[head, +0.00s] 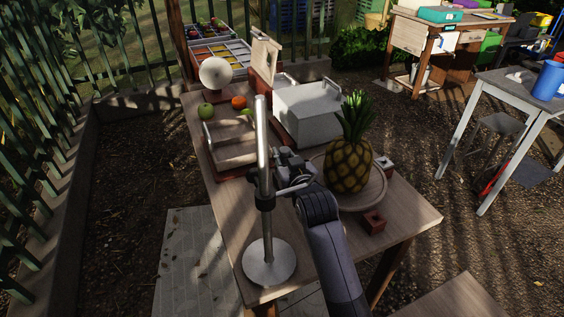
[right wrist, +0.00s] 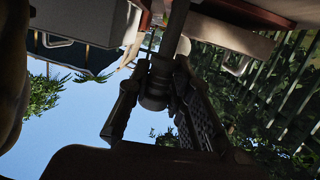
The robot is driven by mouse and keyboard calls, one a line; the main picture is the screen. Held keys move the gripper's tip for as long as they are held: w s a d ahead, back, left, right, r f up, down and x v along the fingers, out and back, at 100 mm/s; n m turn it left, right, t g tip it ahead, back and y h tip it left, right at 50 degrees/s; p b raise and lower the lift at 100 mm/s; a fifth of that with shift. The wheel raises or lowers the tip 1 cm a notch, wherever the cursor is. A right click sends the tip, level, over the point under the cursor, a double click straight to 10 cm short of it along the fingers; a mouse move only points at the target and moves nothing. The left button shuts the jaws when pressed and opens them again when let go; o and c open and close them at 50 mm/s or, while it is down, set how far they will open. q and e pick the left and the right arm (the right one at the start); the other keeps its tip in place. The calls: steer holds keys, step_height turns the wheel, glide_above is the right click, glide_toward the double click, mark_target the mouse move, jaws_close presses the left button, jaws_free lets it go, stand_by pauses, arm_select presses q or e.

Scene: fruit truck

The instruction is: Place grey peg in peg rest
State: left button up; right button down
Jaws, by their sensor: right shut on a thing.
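A tall grey metal rod, which I take as the grey peg (head: 261,135), stands upright in the head view, above a round metal base (head: 268,264) at the table's near left corner. My right gripper (head: 270,182) is shut on it around mid-height, just above a dark collar. In the right wrist view, the grey peg (right wrist: 178,25) shows as a dark rod between the fingers of the right gripper (right wrist: 162,75). I cannot tell whether the rod and base are joined, or which thing is the peg rest. My left gripper is out of view.
A pineapple (head: 349,164) stands on a round board right of my arm. Small red blocks (head: 374,222) lie beside it. A white box (head: 308,112), a tray (head: 232,155) and fruit (head: 239,102) are farther back.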

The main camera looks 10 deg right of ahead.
steer(key=shift+r+x, duration=0.25)
steer(key=shift+x, duration=0.8)
steer(key=shift+w+f, duration=0.2)
steer(key=shift+f, duration=1.6)
steer(key=c, duration=1.5)
jaws_free()
steer(key=shift+f, duration=0.1)
steer(key=shift+o, duration=0.2)
steer(key=shift+s, duration=0.15)
steer(key=v, duration=1.2)
